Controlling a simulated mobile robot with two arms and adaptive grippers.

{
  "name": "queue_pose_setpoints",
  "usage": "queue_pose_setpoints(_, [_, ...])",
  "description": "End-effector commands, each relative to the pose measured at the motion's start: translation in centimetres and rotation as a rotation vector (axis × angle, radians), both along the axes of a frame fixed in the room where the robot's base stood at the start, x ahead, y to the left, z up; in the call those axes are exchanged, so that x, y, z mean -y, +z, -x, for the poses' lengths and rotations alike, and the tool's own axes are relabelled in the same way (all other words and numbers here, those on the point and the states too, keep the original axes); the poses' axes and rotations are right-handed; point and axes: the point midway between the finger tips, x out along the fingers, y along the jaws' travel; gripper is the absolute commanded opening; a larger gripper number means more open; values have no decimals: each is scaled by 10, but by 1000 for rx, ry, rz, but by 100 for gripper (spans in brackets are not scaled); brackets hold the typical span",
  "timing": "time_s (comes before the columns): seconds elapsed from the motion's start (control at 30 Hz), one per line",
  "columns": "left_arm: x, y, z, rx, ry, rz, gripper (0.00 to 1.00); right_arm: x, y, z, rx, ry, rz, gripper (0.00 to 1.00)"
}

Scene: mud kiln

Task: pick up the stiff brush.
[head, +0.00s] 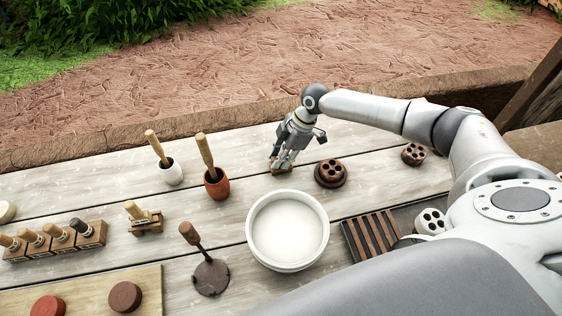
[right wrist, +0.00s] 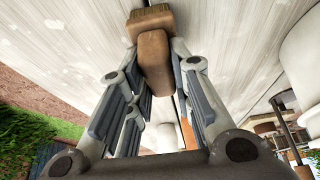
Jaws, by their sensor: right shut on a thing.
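The stiff brush (right wrist: 153,60) shows in the right wrist view as a brown wooden handle, with a wider block and short bristles at its far end. My right gripper (right wrist: 155,75) is shut on the handle, with one finger on each side. In the head view the right gripper (head: 284,160) points down behind the white bowl. Only a small brown part of the brush (head: 279,168) shows below its fingers, at or just above the tabletop; I cannot tell which. My left gripper is not in view.
The white bowl (head: 287,231) stands in front of the gripper. A dark holed piece (head: 331,173) is close on its right. Cups with pestles, a terracotta one (head: 216,185) and a white one (head: 171,172), stand to the left. A slatted rack (head: 375,236) lies right of the bowl.

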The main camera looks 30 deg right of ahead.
Motion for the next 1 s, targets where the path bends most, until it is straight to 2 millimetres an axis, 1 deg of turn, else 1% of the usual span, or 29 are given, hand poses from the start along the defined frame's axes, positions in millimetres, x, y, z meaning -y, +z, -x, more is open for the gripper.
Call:
queue_pose_setpoints(0.07, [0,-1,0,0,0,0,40,0,0,1,-3,1,0,0])
queue_pose_setpoints(0.17, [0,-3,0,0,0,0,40,0,8,0,0,2,0,0])
queue_pose_setpoints(0.27, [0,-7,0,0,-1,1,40,0,24,0,3,2,0,0])
queue_pose_setpoints(0.5, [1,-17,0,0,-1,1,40,0,73,0,3,2,0,0])
queue_pose_setpoints(0.6, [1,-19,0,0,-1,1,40,0,87,0,2,1,-1,0])
queue_pose_setpoints(0.73, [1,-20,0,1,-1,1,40,-1,98,0,1,3,0,0])
queue_pose_setpoints(1.0, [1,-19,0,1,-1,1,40,0,100,1,0,2,0,0])
